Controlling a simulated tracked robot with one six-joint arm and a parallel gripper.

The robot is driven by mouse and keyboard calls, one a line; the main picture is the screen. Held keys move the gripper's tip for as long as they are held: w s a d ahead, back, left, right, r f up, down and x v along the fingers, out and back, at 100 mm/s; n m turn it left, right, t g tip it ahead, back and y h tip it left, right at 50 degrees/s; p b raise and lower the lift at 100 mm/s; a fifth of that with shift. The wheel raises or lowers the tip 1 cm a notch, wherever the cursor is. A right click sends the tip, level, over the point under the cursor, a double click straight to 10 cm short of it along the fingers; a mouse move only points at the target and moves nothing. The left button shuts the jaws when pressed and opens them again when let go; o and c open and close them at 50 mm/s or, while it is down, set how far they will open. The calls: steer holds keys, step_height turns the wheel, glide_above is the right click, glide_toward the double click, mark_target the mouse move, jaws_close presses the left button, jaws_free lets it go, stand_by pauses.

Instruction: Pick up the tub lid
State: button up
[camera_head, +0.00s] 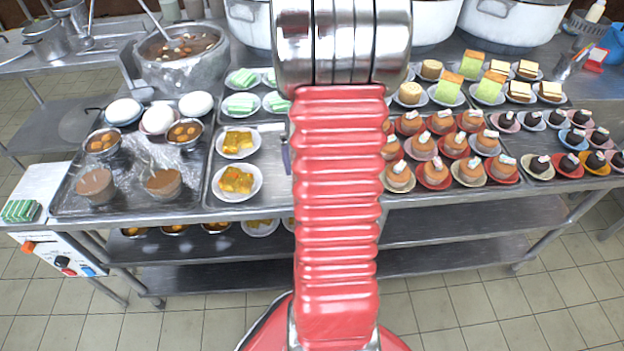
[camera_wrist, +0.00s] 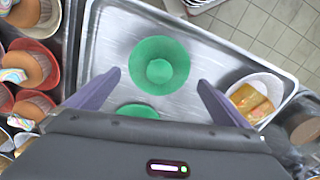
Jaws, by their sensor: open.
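In the wrist view, a round green piece (camera_wrist: 159,50) with a smaller raised or sunken disc at its middle lies on a metal tray (camera_wrist: 107,40); it looks like the open tub, though I cannot be sure. A second green disc (camera_wrist: 138,110), partly hidden by my gripper body, looks flatter and may be the tub lid. My gripper (camera_wrist: 159,79) is open and empty above the tray. Its purple fingers spread to either side of the green pieces, apart from them. In the head view my red arm hides both green pieces and most of the gripper.
A white dish of yellow food (camera_wrist: 257,97) is close by the right finger. Small cakes on coloured plates (camera_wrist: 28,68) crowd the left. In the head view, a large soup pot (camera_head: 180,72) and cups of brown liquid (camera_head: 163,182) stand left. Bare tray surrounds the green pieces.

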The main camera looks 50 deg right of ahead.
steer(key=shift+w+d+f, duration=0.1)
steer(key=shift+d+f, duration=0.05)
steer(key=shift+f, duration=1.2)
steer(key=shift+w+d+f, duration=0.1)
steer(key=shift+f, duration=1.2)
steer(key=shift+c, duration=0.5)
steer(key=c, duration=0.6)
